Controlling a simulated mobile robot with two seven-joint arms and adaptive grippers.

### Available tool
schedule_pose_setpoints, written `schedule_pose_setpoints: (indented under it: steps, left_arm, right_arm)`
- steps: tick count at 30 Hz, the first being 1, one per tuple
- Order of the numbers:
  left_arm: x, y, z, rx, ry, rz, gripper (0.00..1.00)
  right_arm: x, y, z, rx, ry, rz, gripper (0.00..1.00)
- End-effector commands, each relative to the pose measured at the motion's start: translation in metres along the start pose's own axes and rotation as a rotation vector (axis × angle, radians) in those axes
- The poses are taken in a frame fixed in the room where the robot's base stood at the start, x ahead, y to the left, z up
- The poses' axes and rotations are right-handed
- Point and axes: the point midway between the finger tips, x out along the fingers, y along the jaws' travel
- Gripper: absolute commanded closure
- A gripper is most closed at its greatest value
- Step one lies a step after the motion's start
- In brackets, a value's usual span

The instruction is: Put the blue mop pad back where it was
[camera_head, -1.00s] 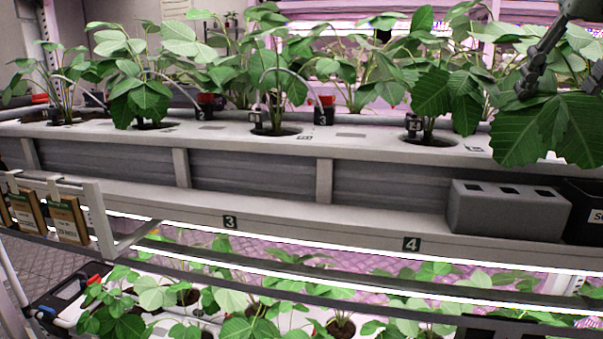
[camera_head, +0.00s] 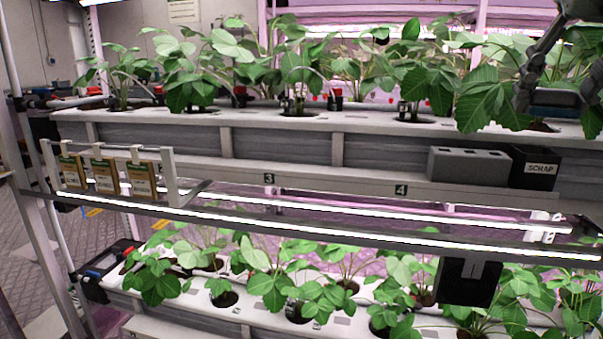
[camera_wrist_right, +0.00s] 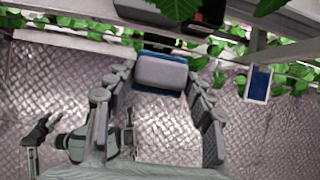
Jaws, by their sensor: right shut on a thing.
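The blue mop pad (camera_head: 556,97) is a small block, grey on one face with blue showing along its edges, at the upper right of the head view. In the right wrist view the pad (camera_wrist_right: 161,72) lies between the fingertips. My right gripper (camera_head: 553,93) is shut on it, above the upper rack among the leaves; its two jointed fingers also flank the pad in the wrist view (camera_wrist_right: 158,88). Leaves and the fingers hide part of the pad.
A grey block with slots (camera_head: 467,164) and a black box marked SCHAP (camera_head: 534,169) stand on the upper rack's front ledge. Seed packets (camera_head: 104,176) hang at left. Plants crowd both tiers. A blue panel (camera_wrist_right: 259,84) shows at right in the wrist view.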

Motion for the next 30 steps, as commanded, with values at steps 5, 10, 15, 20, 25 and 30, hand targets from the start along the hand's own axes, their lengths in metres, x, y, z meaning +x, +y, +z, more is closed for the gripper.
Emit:
schedule_pose_setpoints:
  steps: [5, 10, 15, 20, 25, 30]
  left_arm:
    - [-0.001, 0.000, 0.000, 0.000, 0.000, 0.000, 0.54]
    - [-0.001, 0.000, 0.000, 0.000, -0.001, 0.001, 0.54]
    - [-0.002, 0.000, -0.001, 0.000, -0.001, 0.001, 0.54]
    - [-0.003, 0.000, -0.001, 0.000, -0.002, 0.002, 0.54]
    - [-0.004, -0.001, -0.001, 0.000, -0.002, 0.002, 0.54]
    - [-0.004, -0.001, -0.001, 0.000, -0.002, 0.003, 0.54]
  right_arm:
    - [-0.001, -0.019, 0.001, -0.008, -0.002, 0.011, 0.73]
    - [0.003, -0.058, -0.001, -0.045, -0.002, 0.032, 0.73]
    - [0.016, -0.113, -0.011, -0.116, -0.003, 0.078, 0.73]
    - [0.047, -0.162, -0.032, -0.242, -0.004, 0.146, 0.73]
    - [0.076, -0.184, -0.051, -0.360, -0.004, 0.202, 0.73]
    - [0.099, -0.193, -0.065, -0.452, -0.002, 0.248, 0.73]
